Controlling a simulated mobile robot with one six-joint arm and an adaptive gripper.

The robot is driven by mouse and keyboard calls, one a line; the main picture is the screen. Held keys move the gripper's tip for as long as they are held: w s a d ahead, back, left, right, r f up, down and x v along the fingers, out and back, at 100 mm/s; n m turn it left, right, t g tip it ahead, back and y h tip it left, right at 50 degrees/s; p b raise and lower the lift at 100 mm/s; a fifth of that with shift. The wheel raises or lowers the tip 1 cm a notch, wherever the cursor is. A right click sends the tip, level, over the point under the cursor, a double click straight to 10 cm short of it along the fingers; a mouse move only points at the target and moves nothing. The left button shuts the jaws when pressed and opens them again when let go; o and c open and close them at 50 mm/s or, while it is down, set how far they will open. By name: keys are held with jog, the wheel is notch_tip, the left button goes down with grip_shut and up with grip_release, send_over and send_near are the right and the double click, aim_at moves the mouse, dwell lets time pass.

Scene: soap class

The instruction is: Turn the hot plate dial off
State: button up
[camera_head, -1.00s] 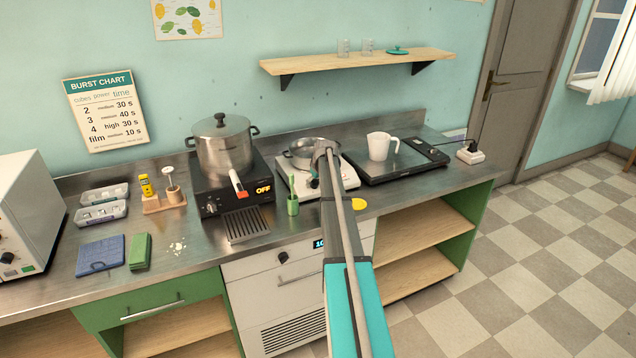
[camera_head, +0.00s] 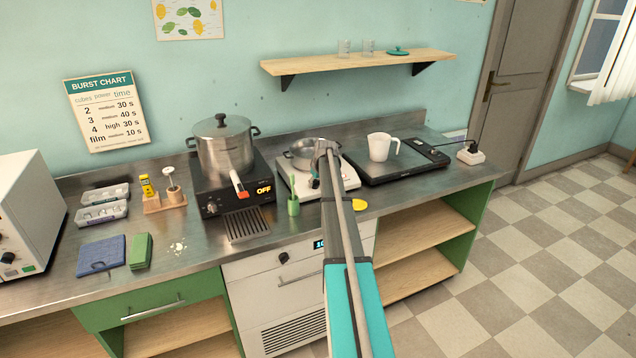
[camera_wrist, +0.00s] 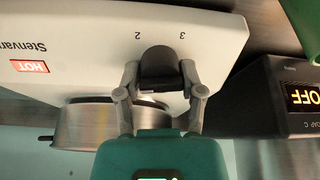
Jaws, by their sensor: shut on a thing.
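The hot plate (camera_head: 287,177) is a white unit on the steel counter, with a metal pan (camera_head: 300,160) on it. In the wrist view, its white front panel (camera_wrist: 85,40) carries a lit red HOT label (camera_wrist: 30,66) and the numbers 2 and 3. The dark dial (camera_wrist: 158,66) is on this panel. My gripper (camera_wrist: 160,80) has one finger on each side of the dial and is shut on it. In the head view my arm covers part of the hot plate and the fingers are hardly visible. The dial's pointer is not clear.
A black cooker (camera_head: 208,201) with a lit OFF display and a large pot (camera_head: 224,148) stands to the left. A green cup (camera_head: 293,207) stands in front of the hot plate. A white mug (camera_head: 380,147) on a black plate (camera_head: 405,165) is to the right.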

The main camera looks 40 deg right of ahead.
jog(key=shift+s, duration=0.25)
dwell(0.4)
jog(key=o, duration=1.1)
jog(key=shift+o, duration=0.2)
jog(key=shift+w, duration=0.15)
